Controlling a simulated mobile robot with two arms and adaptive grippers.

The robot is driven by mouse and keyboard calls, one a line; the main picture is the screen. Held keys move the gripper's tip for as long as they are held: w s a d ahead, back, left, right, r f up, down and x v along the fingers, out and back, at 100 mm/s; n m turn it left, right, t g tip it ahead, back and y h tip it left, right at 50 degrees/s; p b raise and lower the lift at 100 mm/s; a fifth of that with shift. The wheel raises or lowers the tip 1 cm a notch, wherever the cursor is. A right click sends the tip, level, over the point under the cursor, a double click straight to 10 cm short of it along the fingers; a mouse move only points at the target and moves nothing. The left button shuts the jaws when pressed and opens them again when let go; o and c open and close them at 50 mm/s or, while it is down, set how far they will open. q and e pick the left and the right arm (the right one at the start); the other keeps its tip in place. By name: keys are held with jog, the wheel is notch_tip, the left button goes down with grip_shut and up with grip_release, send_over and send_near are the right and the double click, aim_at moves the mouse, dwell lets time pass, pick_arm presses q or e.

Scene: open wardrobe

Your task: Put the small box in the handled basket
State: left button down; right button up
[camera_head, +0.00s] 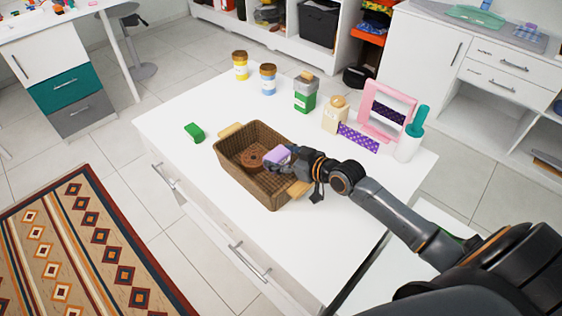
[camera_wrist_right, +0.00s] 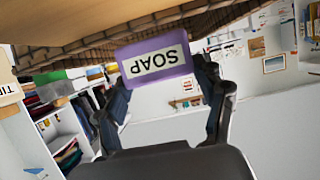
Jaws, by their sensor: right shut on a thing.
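The small box (camera_head: 277,154) is purple, and its label reads SOAP in the right wrist view (camera_wrist_right: 155,62). My right gripper (camera_head: 282,164) is shut on it; the fingers hold it from both sides in the wrist view (camera_wrist_right: 163,95). The handled basket (camera_head: 272,194) is brown wicker with light wooden handles and stands on the white table. In the head view the box is over the basket's opening, near its right rim. Whether it touches the basket cannot be told. My left gripper is not in view.
The white table (camera_head: 180,118) also bears a green object (camera_head: 194,132), a yellow jar (camera_head: 240,66), a blue jar (camera_head: 268,79), a green box (camera_head: 305,94), a beige bottle (camera_head: 335,114), a pink-framed mirror (camera_head: 372,122) and a white holder (camera_head: 407,148). The table's left part is mostly clear.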

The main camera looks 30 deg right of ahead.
aim_at(281, 164)
notch_tip(281, 164, down, 2)
jog(key=shift+f, duration=0.25)
jog(key=shift+a, duration=0.1)
jog(key=shift+f, duration=0.1)
jog(key=shift+f+b, duration=0.4)
jog(key=shift+f, duration=0.15)
jog(key=o, duration=1.2)
jog(key=shift+r, duration=0.35)
jog(key=v, duration=1.2)
jog(key=shift+r, duration=0.3)
